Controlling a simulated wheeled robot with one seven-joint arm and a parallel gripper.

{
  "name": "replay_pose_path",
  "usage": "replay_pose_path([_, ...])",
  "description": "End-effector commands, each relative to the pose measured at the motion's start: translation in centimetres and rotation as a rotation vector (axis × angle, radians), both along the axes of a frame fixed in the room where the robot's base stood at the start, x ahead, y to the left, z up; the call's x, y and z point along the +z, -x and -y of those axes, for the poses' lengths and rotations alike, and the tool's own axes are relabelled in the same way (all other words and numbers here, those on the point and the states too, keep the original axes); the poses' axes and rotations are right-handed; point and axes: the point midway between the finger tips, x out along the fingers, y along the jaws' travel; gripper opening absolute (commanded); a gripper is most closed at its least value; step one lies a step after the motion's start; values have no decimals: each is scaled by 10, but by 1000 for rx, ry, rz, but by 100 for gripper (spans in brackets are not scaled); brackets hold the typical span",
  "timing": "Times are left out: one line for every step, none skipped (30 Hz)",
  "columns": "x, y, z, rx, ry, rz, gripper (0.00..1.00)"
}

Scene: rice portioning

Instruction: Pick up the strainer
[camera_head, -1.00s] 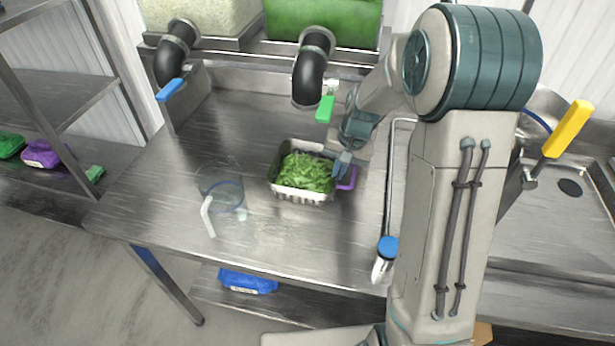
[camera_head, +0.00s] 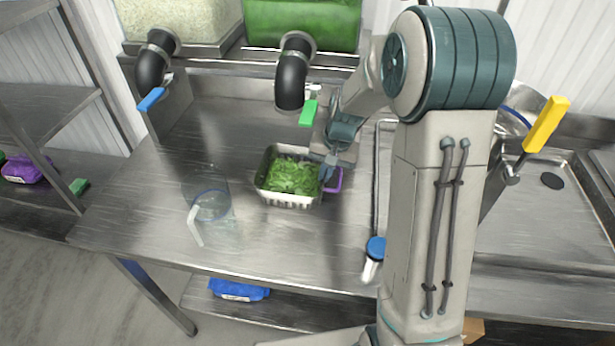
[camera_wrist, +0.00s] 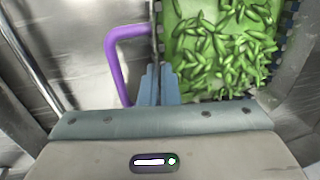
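The strainer (camera_head: 287,201) is a rectangular metal pan with green pieces inside and a purple handle (camera_head: 335,181) on its right side. It appears to rest on the steel counter. My gripper (camera_head: 327,172) is at its right wall, beside the handle. In the wrist view, the blue fingers of my gripper (camera_wrist: 159,76) are close together around the wall, with the purple handle (camera_wrist: 111,55) to their left and the green pieces (camera_wrist: 225,50) to their right. The part of the wall between the fingertips is mostly hidden.
A clear pitcher (camera_head: 211,190) stands left of the strainer. Dispenser spouts with a blue lever (camera_head: 151,99) and a green lever (camera_head: 308,113) hang behind. A blue-topped tap-like part (camera_head: 375,250) is right of it, and a sink (camera_head: 545,190) farther right. The front counter is clear.

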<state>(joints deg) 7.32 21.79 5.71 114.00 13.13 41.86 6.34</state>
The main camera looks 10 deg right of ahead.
Motion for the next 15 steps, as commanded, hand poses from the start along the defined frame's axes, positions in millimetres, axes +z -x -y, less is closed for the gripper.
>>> replay_pose_path([1,-1,0,0,0,2,0])
replay_pose_path([2,-1,0,0,0,2,0])
replay_pose_path([3,-1,0,0,0,2,0])
replay_pose_path([4,-1,0,0,0,3,0])
replay_pose_path([6,-1,0,0,0,4,0])
replay_pose_path([9,-1,0,0,1,5,0])
replay_pose_path([11,-1,0,0,1,5,0])
replay_pose_path([14,-1,0,1,0,4,0])
replay_pose_path([18,-1,0,0,1,5,0])
replay_pose_path([22,-1,0,0,1,5,0])
replay_pose_path([26,-1,0,1,1,6,0])
replay_pose_path([33,-1,0,1,0,8,0])
replay_pose_path([38,-1,0,1,0,8,0])
replay_pose_path([35,6,-3,1,0,3,0])
replay_pose_path([34,12,-5,2,0,1,0])
